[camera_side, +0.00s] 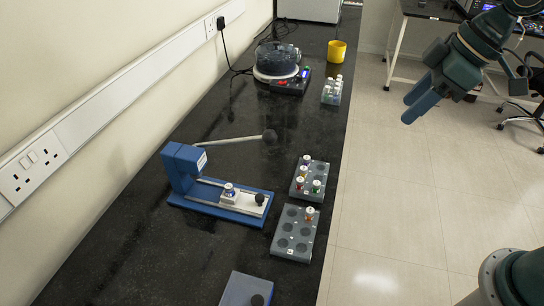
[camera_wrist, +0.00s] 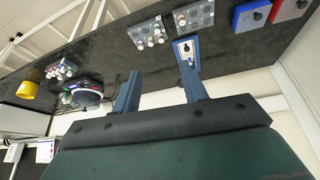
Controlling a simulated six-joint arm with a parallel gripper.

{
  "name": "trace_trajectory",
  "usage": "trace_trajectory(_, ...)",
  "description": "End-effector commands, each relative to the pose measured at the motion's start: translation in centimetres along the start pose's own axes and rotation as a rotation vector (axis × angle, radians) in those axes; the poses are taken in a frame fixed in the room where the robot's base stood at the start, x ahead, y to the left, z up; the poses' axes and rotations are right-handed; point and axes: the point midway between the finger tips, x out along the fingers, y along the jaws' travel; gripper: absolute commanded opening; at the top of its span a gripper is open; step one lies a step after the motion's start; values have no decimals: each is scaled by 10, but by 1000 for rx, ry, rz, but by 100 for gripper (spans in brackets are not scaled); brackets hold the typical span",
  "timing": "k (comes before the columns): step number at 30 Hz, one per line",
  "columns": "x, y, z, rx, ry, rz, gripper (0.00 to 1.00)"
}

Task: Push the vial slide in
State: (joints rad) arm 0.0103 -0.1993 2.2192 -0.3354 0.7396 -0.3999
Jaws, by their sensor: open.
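The vial slide (camera_side: 247,205) is a white carriage with a black knob (camera_side: 260,199) at its right end. It sits out on the rails of a blue press (camera_side: 180,168), right of its upright head. A white-and-blue vial (camera_side: 229,189) stands upright in the slide. A lever with a dark ball knob reaches right from the head. In the wrist view the slide (camera_wrist: 186,48) shows beyond one fingertip, with part of the press hidden by that finger. My gripper (camera_side: 410,110) is open and empty, well right of the bench and far from the slide; its fingers (camera_wrist: 161,82) are spread.
Two grey racks, one with several vials (camera_side: 310,177) and one mostly empty (camera_side: 296,233), stand right of the press. A blue box (camera_side: 246,290) is at the near end. A round device (camera_side: 276,62), small rack (camera_side: 331,90) and yellow cup (camera_side: 336,51) stand farther back.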

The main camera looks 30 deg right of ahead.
Motion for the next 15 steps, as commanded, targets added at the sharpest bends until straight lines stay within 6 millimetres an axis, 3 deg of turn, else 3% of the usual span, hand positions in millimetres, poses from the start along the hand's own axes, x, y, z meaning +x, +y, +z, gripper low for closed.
trace_trajectory(15, 86, 13, -62, -336, 60, -222, 43)
